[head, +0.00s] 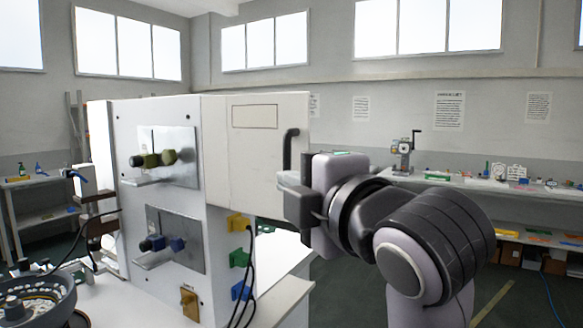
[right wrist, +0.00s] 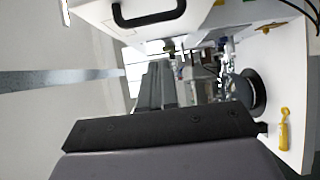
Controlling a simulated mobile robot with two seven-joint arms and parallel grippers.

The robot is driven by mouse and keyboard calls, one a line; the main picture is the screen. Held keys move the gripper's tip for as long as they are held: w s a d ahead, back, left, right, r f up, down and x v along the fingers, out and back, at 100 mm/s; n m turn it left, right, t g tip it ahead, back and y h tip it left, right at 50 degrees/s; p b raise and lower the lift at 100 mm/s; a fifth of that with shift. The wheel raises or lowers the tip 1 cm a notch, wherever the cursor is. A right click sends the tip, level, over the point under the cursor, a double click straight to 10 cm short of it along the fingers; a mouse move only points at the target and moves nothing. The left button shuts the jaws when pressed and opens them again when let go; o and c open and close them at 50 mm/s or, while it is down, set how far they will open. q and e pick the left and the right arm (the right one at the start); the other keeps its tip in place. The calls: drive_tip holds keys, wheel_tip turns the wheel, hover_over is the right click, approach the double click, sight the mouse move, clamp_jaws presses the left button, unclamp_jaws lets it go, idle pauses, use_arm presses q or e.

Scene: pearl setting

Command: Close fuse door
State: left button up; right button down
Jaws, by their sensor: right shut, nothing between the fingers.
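The fuse door (head: 228,150) is a white panel with a pale label at the upper right part of the white cabinet (head: 124,125). Its black handle (head: 291,150) is near its right edge. How far the door stands open I cannot tell. My right gripper (head: 291,204) is shut and empty, beside the door's lower right part, below the handle. In the right wrist view, the handle (right wrist: 150,18) shows at the top on a white surface, apart from the gripper (right wrist: 155,80). Contact between gripper and door is unclear. My left gripper is out of view.
Metal plates with knobs (head: 160,157) are on the cabinet's left face. Yellow, green and blue connectors (head: 239,258) with black cables are below the door. A round dish (head: 38,300) is at the lower left. A long workbench (head: 470,187) stands at the back right.

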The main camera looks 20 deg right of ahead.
drive_tip(key=w+d+p, duration=0.1)
drive_tip(key=w+d, duration=0.1)
drive_tip(key=w, duration=0.4)
drive_tip(key=shift+w, duration=0.3)
drive_tip(key=shift+d, duration=0.15)
